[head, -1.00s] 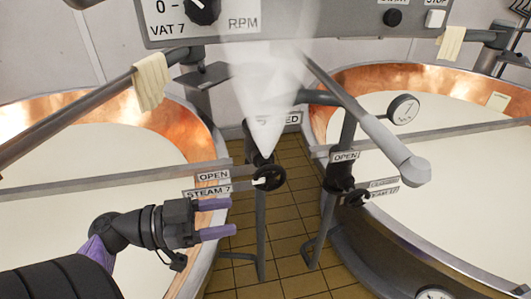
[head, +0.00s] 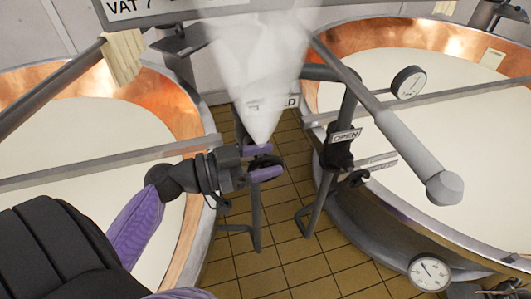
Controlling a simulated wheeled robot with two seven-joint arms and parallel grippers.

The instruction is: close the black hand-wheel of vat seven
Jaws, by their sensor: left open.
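The black hand-wheel (head: 268,160) of vat seven is on an upright pipe between the two vats. It is mostly hidden by my left gripper (head: 263,162), whose two purple fingers are open around or just in front of it; I cannot tell whether they touch it. The wheel's OPEN and STEAM 7 labels are hidden behind the gripper. A white plume of steam (head: 258,75) widens upward from just above the wheel and partly covers a sign (head: 291,101). Vat seven (head: 185,110) is the copper vat at the left, filled with pale liquid. My right gripper is out of view.
A second copper vat (head: 330,95) stands at the right, with its own dark valve wheel (head: 355,178), an OPEN label (head: 345,136) and gauges (head: 408,82). A grey lever arm (head: 400,140) slants across its near side. Tiled floor (head: 285,250) lies between the vats.

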